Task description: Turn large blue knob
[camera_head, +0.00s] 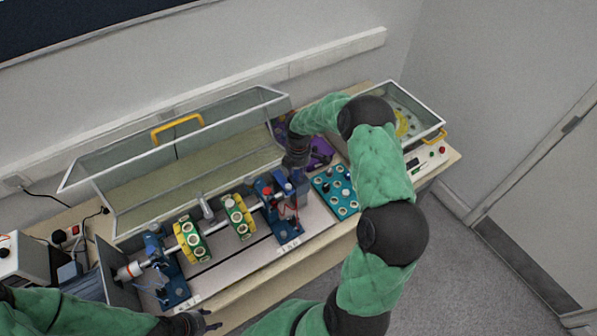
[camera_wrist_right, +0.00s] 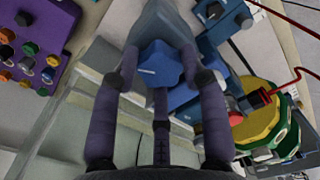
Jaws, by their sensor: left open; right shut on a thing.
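The large blue knob (camera_wrist_right: 158,64) shows in the right wrist view, between the dark fingers of my right gripper (camera_wrist_right: 160,82). The fingers are shut on its sides. In the head view, my right gripper (camera_head: 296,160) reaches down behind the blue bearing stand at the right end of the shaft, and it hides the knob there. My left gripper (camera_head: 200,322) is at the bottom edge of the head view, open and empty, in front of the bench and well away from the knob.
The shaft rig carries yellow-green discs (camera_head: 191,240) and blue stands (camera_head: 172,270). A teal panel of knobs (camera_head: 336,190) sits right of it. A purple panel (camera_wrist_right: 42,35) lies beside the knob. An open clear cover (camera_head: 180,155) stands behind. A glass-topped box (camera_head: 412,112) is at right.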

